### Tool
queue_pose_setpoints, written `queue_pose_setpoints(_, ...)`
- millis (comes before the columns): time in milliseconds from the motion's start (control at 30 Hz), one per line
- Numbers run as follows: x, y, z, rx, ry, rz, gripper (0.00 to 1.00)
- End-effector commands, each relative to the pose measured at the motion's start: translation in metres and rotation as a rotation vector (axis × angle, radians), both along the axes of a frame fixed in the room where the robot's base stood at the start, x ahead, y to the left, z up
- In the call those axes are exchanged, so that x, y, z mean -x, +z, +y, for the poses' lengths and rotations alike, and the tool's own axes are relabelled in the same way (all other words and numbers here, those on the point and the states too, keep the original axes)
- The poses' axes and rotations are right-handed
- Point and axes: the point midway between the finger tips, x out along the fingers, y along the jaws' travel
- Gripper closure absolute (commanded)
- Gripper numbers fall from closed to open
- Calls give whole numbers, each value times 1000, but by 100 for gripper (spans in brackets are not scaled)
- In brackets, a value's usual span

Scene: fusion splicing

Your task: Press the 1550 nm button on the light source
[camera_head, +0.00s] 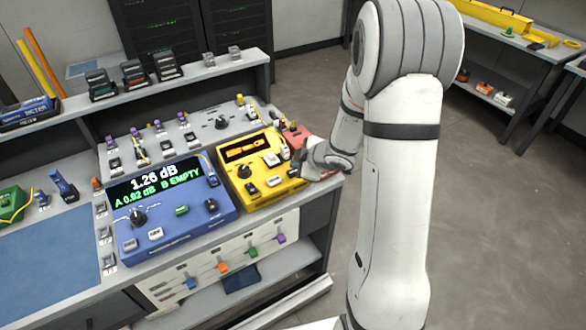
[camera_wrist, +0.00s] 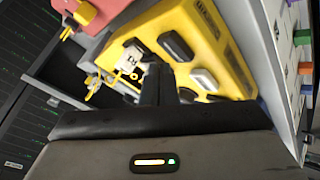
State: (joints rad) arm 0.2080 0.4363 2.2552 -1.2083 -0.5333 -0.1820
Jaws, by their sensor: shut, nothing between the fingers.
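The yellow unit (camera_head: 262,200), with an amber display (camera_head: 246,149), stands on the bench beside the blue meter; it looks like the light source. Its front has a dark knob (camera_head: 244,171), a dark button, a pale button (camera_head: 273,181) and another dark button at the right. In the wrist view the yellow unit (camera_wrist: 235,70) shows a dark button (camera_wrist: 175,45) and a pale button (camera_wrist: 205,78). The wavelength labels are not readable. My gripper (camera_wrist: 152,78) is shut and empty, over the unit's right end; contact cannot be told.
The blue meter (camera_head: 165,222) reads 1.26 dB and stands left of the yellow unit. A red block (camera_head: 296,136) and white-and-yellow connectors (camera_wrist: 128,60) are close to my gripper. A shelf (camera_head: 165,90) with dark modules runs behind.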

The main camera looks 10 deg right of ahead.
Motion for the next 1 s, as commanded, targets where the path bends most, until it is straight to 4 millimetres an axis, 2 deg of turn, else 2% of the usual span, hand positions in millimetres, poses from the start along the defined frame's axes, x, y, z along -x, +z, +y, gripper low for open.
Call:
queue_pose_setpoints(367,0,4,0,0,0,0,100)
queue_pose_setpoints(800,0,48,0,0,-1,-1,100)
queue_pose_setpoints(1000,0,51,0,0,0,0,100)
